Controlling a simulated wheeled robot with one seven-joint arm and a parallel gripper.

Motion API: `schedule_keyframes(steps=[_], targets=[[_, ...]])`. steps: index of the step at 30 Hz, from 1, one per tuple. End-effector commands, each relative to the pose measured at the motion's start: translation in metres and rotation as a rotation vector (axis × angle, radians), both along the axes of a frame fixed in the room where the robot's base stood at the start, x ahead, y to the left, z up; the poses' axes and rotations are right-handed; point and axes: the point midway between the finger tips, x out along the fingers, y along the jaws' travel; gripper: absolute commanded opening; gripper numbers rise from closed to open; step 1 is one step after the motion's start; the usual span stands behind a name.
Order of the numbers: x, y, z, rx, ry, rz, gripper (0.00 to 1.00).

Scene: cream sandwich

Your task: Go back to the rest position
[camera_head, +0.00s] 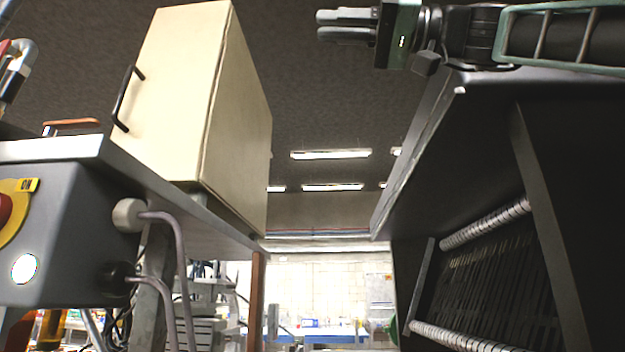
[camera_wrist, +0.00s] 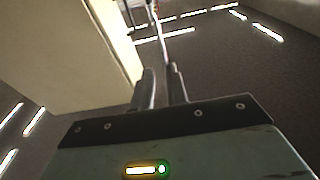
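My gripper (camera_head: 330,25) is high at the top of the head view, right of centre, with its fingers pointing left. In the wrist view my gripper (camera_wrist: 160,70) shows two dark fingers with a narrow gap between them. Nothing is seen held in the gap. The gripper is in free air, apart from the beige cabinet on its left. My arm runs off to the right edge of the head view.
The beige cabinet (camera_head: 170,100) with a black handle (camera_head: 123,100) stands on a raised surface at left; it also fills the upper left of the wrist view (camera_wrist: 50,50). A grey control box (camera_head: 70,230) is below it. Ceiling lamps (camera_head: 330,154) show behind.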

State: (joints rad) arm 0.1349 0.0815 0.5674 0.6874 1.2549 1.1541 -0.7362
Motion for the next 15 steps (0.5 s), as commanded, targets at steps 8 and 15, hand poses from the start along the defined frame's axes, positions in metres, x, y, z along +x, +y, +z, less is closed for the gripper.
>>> schedule_keyframes(steps=[8, 15], targets=[[0.015, 0.012, -0.021, -0.039, 0.065, -0.019, 0.15], [0.037, 0.030, -0.057, -0.102, 0.164, -0.054, 0.15]])
